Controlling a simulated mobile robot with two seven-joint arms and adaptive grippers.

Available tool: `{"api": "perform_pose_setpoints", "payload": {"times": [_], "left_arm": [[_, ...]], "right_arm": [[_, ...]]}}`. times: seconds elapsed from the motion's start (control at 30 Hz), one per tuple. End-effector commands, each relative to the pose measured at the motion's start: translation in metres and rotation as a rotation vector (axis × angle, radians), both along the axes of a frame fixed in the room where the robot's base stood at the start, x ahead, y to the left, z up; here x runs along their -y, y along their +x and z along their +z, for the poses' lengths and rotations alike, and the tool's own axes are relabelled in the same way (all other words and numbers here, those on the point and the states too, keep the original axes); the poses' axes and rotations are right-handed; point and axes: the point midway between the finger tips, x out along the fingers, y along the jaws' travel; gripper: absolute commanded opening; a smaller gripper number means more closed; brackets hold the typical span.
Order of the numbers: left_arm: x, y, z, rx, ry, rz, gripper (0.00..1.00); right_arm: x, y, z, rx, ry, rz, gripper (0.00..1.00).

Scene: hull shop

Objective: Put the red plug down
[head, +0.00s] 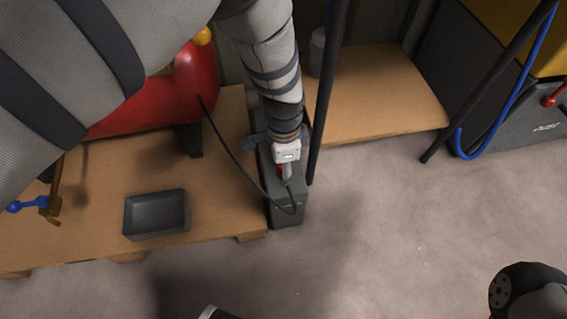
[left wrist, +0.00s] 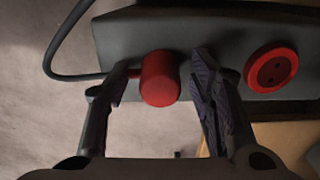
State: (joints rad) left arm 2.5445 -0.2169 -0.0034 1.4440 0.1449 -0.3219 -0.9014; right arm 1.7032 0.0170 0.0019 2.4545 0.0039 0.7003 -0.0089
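The red plug (left wrist: 160,78) sits between my left gripper's fingers in the left wrist view, against the dark box. My left gripper (left wrist: 163,82) is open, with a gap on each side of the plug. Beside the plug, to the right, a round red socket (left wrist: 271,70) is set in the box. In the head view my left gripper (head: 287,172) points down over the dark box (head: 286,215), and a bit of red shows by it. Whether the plug is seated in the box is hidden. My right gripper is not in view.
A wooden platform (head: 215,215) bears a red tank (head: 150,105) and a dark tray (head: 155,214). A black cable (head: 229,151) runs from near the tank to the box. Dark poles stand right of the box. The floor (head: 400,230) at right is clear.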

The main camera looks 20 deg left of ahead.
Motion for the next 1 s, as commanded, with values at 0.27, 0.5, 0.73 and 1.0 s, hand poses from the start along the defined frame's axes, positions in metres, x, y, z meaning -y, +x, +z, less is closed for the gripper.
{"api": "perform_pose_setpoints", "payload": {"times": [0.27, 0.5, 0.73, 1.0], "left_arm": [[0.0, 0.002, 0.046, 0.008, 0.001, 0.0, 0.49], [0.0, 0.001, 0.109, 0.006, -0.001, -0.001, 0.49], [0.0, 0.0, 0.128, 0.001, 0.001, 0.0, 0.49], [-0.02, -0.094, 0.053, -0.136, 0.015, 0.155, 0.49]], "right_arm": [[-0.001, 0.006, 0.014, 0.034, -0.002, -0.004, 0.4], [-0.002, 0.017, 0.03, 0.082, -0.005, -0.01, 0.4], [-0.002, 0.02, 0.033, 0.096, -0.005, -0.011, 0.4], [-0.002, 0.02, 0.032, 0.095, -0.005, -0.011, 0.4]]}}
